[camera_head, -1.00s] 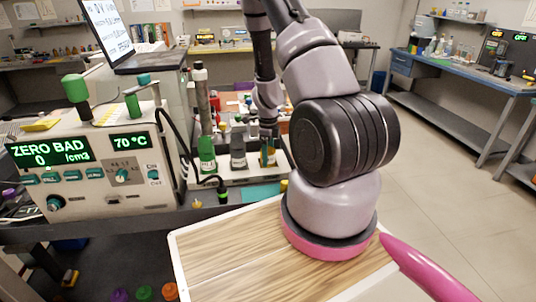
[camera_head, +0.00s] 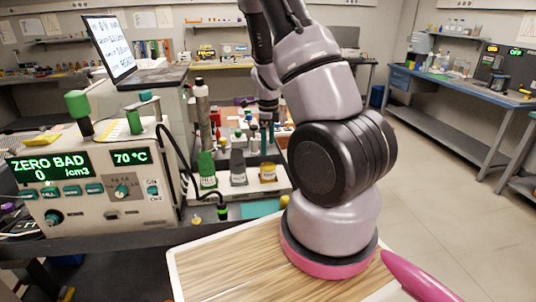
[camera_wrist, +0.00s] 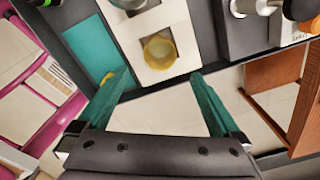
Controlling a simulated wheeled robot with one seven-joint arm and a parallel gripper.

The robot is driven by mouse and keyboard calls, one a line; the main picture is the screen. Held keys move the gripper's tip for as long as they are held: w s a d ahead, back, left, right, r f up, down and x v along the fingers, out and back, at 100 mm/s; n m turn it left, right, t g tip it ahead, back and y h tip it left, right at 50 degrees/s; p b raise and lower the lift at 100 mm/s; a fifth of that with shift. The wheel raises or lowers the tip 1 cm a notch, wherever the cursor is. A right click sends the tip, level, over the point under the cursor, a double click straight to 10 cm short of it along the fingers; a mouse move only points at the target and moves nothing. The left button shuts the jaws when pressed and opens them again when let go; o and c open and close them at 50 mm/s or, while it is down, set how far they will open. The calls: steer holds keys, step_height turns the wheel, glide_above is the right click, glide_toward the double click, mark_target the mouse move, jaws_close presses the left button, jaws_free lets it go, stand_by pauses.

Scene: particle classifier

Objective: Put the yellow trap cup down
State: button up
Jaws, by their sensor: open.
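The yellow trap cup (camera_head: 268,174) stands upright on the white holder at the right end of a row, beside a grey cup (camera_head: 238,168) and a green one (camera_head: 207,168). In the wrist view the yellow cup (camera_wrist: 159,52) shows from above as a yellow ring on the white holder (camera_wrist: 180,28). My gripper (camera_wrist: 165,90) is open, with its teal fingers apart on either side and the cup between and beyond their tips, not touching. In the head view my gripper (camera_head: 267,138) is above the cup.
The particle classifier (camera_head: 100,180) with its green display stands left of the cups. A tall cylinder (camera_head: 203,120) rises above the green cup. A teal pad (camera_wrist: 103,50) lies beside the holder. The dark bench edge and open floor lie nearby.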

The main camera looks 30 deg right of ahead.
steer(key=s+a+r+n+t+y, duration=0.15)
steer(key=a+r+n, duration=0.3)
steer(key=r, duration=0.55)
steer(key=s+a+r+n+t+y, duration=0.1)
steer(key=s+a+r+n+t, duration=0.25)
steer(key=r, duration=0.75)
steer(key=s+a+r+n+t, duration=0.2)
steer(key=s+a+r+n, duration=0.3)
steer(key=s+r+n, duration=0.8)
steer(key=shift+s+a+r+n, duration=0.15)
steer(key=shift+s+a+n, duration=0.05)
steer(key=shift+s+n, duration=0.6)
steer(key=shift+a, duration=0.15)
